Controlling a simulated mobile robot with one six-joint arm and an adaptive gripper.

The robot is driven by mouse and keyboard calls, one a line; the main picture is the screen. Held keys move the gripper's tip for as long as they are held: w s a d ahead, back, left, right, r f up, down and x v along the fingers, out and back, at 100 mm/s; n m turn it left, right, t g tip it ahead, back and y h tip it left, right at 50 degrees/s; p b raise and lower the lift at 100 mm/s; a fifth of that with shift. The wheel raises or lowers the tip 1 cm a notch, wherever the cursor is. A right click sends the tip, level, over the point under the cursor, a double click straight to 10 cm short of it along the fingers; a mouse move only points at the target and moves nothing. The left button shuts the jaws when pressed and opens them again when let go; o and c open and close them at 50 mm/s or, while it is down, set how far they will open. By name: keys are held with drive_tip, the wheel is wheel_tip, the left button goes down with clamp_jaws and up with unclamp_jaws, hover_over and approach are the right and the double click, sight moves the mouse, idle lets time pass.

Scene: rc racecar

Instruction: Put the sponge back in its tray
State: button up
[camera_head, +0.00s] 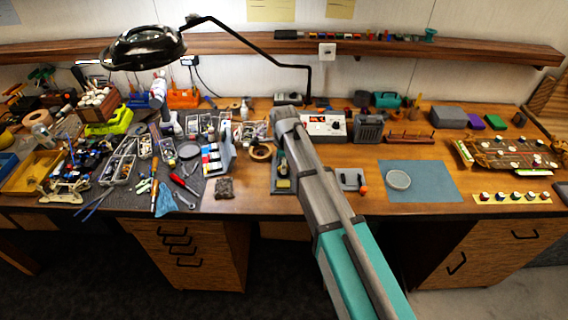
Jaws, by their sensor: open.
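A small yellowish block (283,184), which looks like the sponge, lies low in a narrow grey-green tray-like holder (278,157) at the front middle of the bench. My arm crosses the right side of this holder and hides part of it. I cannot tell whether this holder is the sponge's own tray. A small grey tray (346,176) with an orange-tipped item stands to the right of my arm. My arm reaches up from the bottom right to the bench middle. My gripper's fingers cannot be made out; they are hidden by the arm.
A blue mat (425,187) with a round white dish (399,180) lies to the right. A brown rough block (224,188) lies left of the holder. Tools and bins crowd the left. A soldering station (325,125) stands behind. A lamp (145,48) overhangs the upper left.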

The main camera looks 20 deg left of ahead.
drive_tip(key=shift+r+p, duration=0.75)
drive_tip(key=shift+r, duration=0.3)
drive_tip(key=shift+d, duration=0.1)
drive_tip(key=s+d+n, duration=0.4)
drive_tip(key=d, duration=0.9)
drive_tip(key=s+d+n, duration=0.3)
drive_tip(key=d+n, duration=0.2)
drive_tip(key=d, duration=0.9)
drive_tip(key=s+d+n, duration=0.4)
drive_tip(key=d+n, duration=0.1)
drive_tip(key=d, duration=0.8)
drive_tip(key=shift+s+d, duration=0.25)
drive_tip(key=shift+s, duration=0.05)
wheel_tip(320, 180, down, 3)
drive_tip(key=b, duration=0.2)
drive_tip(key=shift+r+b, duration=0.15)
drive_tip(key=shift+b, duration=0.2)
